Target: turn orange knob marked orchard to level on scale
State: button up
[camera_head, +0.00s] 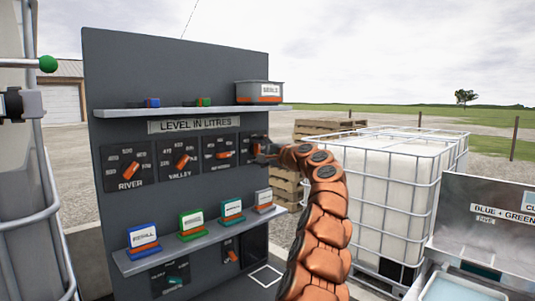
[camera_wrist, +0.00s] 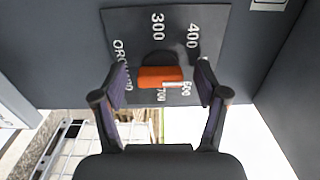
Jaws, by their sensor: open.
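In the wrist view, the orange knob (camera_wrist: 158,77) is a short bar on a dark dial plate (camera_wrist: 125,28). A white mark at its right end lies beside a number that looks like 500 or 600. Numbers 300 and 400 show on the plate above it. A label starting "ORC" is partly hidden by the left finger. My gripper (camera_wrist: 162,75) is open, with one finger on each side of the knob and visible gaps between. In the head view, my gripper (camera_head: 262,150) is at the rightmost upper dial and hides most of it.
The grey panel (camera_head: 110,80) bears River (camera_head: 131,171), Valley (camera_head: 183,162) and a third dial (camera_head: 222,154) to the left. A shelf (camera_head: 130,266) with several upright cards juts out below. An upper shelf (camera_head: 125,113) holds a grey bin (camera_head: 258,92). A caged tank (camera_head: 390,190) stands right.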

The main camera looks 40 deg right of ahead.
jog(key=shift+s+d+r, duration=0.15)
jog(key=shift+s+r, duration=0.05)
jog(key=shift+s, duration=0.8)
jog(key=shift+s+f, duration=0.2)
jog(key=shift+s, duration=0.3)
jog(key=shift+s+d+r, duration=0.1)
jog(key=shift+s+d, duration=0.1)
jog(key=shift+s, duration=0.45)
send_near(259, 150)
jog(key=shift+s, duration=1.1)
